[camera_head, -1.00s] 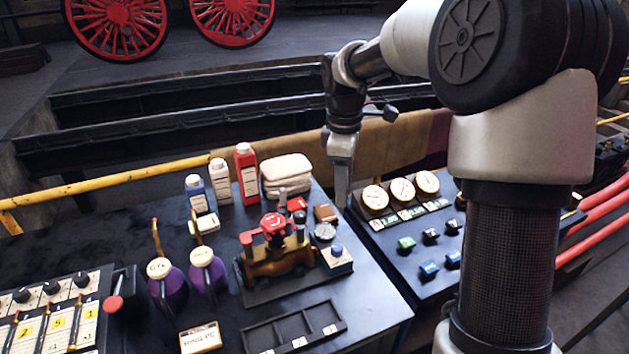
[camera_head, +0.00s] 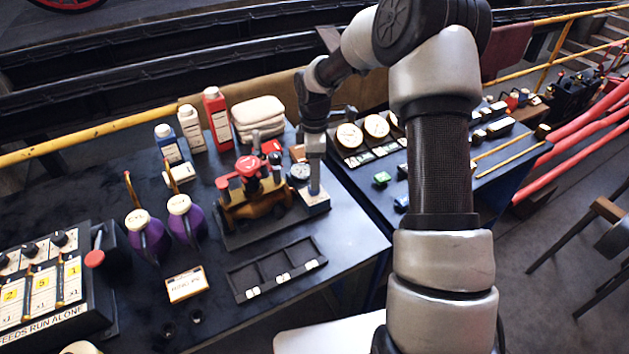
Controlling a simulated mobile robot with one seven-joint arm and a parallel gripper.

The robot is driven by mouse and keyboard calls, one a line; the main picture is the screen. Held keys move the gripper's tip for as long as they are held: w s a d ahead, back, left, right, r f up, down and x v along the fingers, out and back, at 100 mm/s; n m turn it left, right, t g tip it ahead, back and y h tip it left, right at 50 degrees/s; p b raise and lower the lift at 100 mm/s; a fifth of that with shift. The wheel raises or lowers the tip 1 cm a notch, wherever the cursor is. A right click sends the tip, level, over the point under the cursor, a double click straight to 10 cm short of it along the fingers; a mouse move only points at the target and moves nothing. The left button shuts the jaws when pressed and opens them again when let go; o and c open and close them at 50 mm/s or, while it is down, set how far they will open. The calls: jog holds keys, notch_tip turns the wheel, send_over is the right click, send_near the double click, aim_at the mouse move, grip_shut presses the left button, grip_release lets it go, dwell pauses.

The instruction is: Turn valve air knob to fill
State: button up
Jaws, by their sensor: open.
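A small pale box with a blue front (camera_head: 317,206) stands at the right end of the brass valve rig (camera_head: 255,206), beside a round gauge (camera_head: 299,171). My gripper (camera_head: 314,188) points down right over this box. Its fingers are seen edge-on, so the gap between them does not show; they are open. The knob on top of the box is hidden behind the fingers, so its setting and whether the fingers touch it cannot be told. A red handwheel (camera_head: 248,166) tops the rig.
A black sectioned tray (camera_head: 277,269) lies in front of the rig, purple oil cans (camera_head: 148,238) to its left. Bottles (camera_head: 216,119) and folded cloths (camera_head: 258,112) stand behind. A gauge panel (camera_head: 349,136) is on the right-hand table.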

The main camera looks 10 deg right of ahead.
jog(key=shift+f, duration=2.05)
jog(key=c, duration=1.1)
jog(key=shift+o, duration=0.2)
jog(key=shift+m, duration=0.4)
jog(key=m+b, duration=0.2)
jog(key=m, duration=0.2)
jog(key=shift+f+m+b, duration=0.1)
jog(key=shift+m+b, duration=0.2)
jog(key=shift+b, duration=0.1)
jog(key=m+b, duration=0.2)
jog(key=m, duration=0.4)
jog(key=shift+a, duration=0.1)
jog(key=m+b, duration=0.1)
jog(key=m, duration=0.5)
jog(key=shift+m, duration=0.3)
jog(key=m, duration=0.5)
jog(key=shift+m, duration=0.4)
